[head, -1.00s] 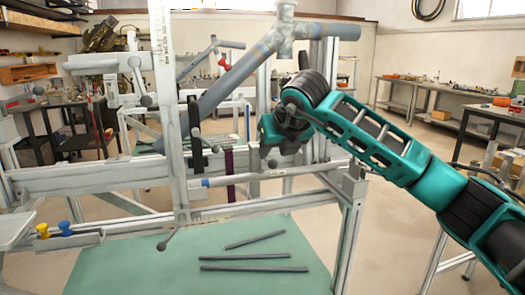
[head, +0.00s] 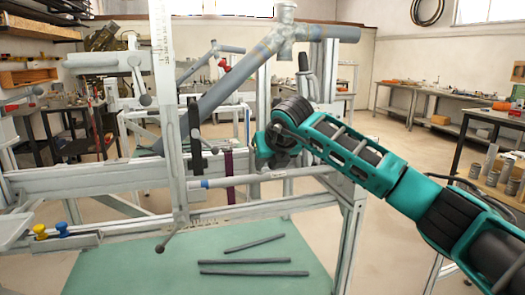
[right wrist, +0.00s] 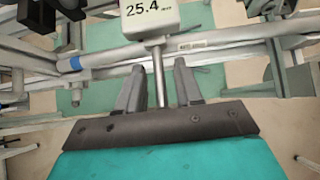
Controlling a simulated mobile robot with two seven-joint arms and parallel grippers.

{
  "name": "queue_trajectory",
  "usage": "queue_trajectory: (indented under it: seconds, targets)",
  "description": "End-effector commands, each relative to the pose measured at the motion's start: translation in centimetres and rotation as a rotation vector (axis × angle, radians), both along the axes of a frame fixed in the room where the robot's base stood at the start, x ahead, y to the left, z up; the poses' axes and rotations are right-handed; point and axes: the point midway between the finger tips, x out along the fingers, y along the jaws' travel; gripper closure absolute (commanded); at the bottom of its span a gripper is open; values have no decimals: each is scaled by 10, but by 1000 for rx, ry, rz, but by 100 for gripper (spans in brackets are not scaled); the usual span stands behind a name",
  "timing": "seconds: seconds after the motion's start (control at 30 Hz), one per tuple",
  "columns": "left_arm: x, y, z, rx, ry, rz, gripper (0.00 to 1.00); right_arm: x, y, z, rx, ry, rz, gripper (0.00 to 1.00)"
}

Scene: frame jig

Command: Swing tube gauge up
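The tube gauge shows in the right wrist view as a white block (right wrist: 150,15) marked "25.4" with a thin grey rod (right wrist: 158,78) coming from it toward my gripper. My right gripper (right wrist: 159,80) is open, with one finger on each side of the rod and a visible gap on both sides. In the head view my right gripper (head: 264,150) is in front of the frame jig (head: 90,180), above its front rail. I cannot make out the gauge there; my gripper may hide it. My left gripper is in no view.
A grey tube (head: 230,90) slants up across the jig to a tee joint (head: 284,30). A bar with a blue band (head: 260,178) runs just below my gripper. Loose dark rods (head: 254,272) lie on the green mat (head: 130,260). Benches stand behind on the right.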

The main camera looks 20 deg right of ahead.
Motion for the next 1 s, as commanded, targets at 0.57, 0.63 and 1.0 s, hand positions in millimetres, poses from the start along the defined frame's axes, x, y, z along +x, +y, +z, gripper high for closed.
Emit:
queue_trajectory:
  seconds: [0.57,0.63,1.0]
  targets:
    - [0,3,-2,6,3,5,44,-1,0,-1,0,4,0,98]
    - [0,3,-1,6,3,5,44,0,0,1,0,5,0,98]
    - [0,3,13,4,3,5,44,3,0,26,1,-2,0,98]
